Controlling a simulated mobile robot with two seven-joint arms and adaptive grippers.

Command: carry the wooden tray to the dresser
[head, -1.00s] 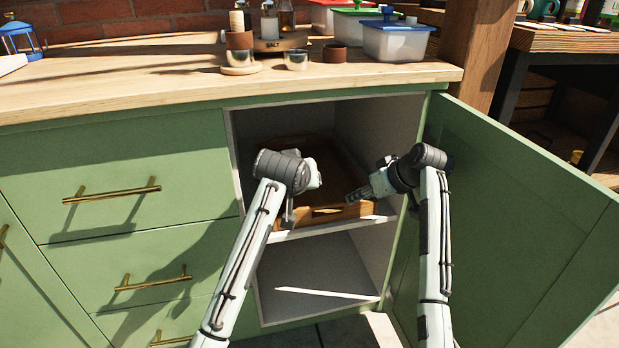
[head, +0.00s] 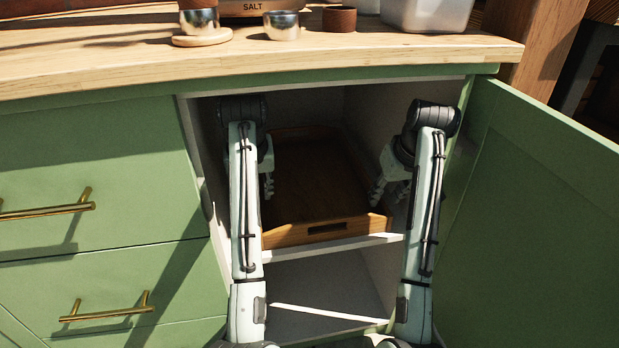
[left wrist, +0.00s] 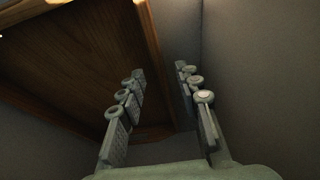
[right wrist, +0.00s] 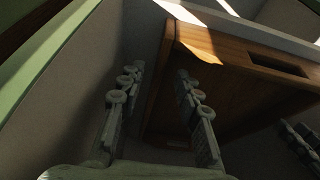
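The wooden tray (head: 318,190) lies on the upper shelf inside the open green cabinet, its front wall with a handle slot facing me. My left gripper (head: 267,178) is inside the cabinet at the tray's left side. In the left wrist view its fingers (left wrist: 160,82) are apart, with the tray's side wall (left wrist: 148,45) in line with the gap. My right gripper (head: 386,184) is at the tray's right side. In the right wrist view its fingers (right wrist: 158,76) are apart, near the tray's wall (right wrist: 160,90). Contact cannot be told. I cannot identify a separate dresser.
The cabinet door (head: 540,210) stands open on the right. Cabinet walls are close beside both grippers. The lower shelf space (head: 320,285) looks empty. Above, the wooden countertop (head: 110,60) holds metal cups (head: 281,26), a brown cup (head: 339,19) and a box (head: 428,14).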

